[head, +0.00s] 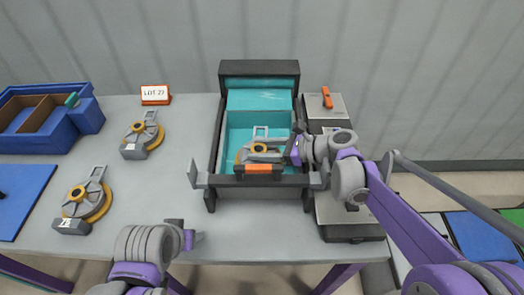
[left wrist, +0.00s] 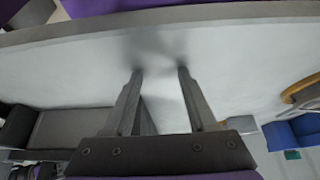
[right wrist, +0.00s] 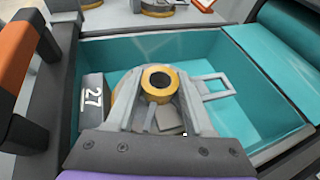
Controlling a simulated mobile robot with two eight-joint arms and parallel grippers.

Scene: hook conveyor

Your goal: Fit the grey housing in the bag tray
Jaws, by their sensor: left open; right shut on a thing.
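The grey housing (head: 261,148) with a yellow ring is within the teal bag tray (head: 236,122), inside its dark frame. In the right wrist view the housing (right wrist: 197,97) shows its ring, a square loop handle and a dark block marked 27, near the tray's left wall. I cannot tell whether it rests on the tray floor. My right gripper (head: 290,150) reaches in from the right and is shut on the housing. My left gripper (head: 190,238) is open and empty above the table's front edge; its two fingers (left wrist: 160,72) stand apart in the left wrist view.
An orange handle (head: 259,169) crosses the frame's front. Two similar housings (head: 143,135) (head: 87,200) lie on the table at left, beside a blue bin (head: 85,115) and blue mat (head: 22,195). A LOT 23 sign (head: 155,94) stands behind. Grey equipment (head: 350,215) borders the right.

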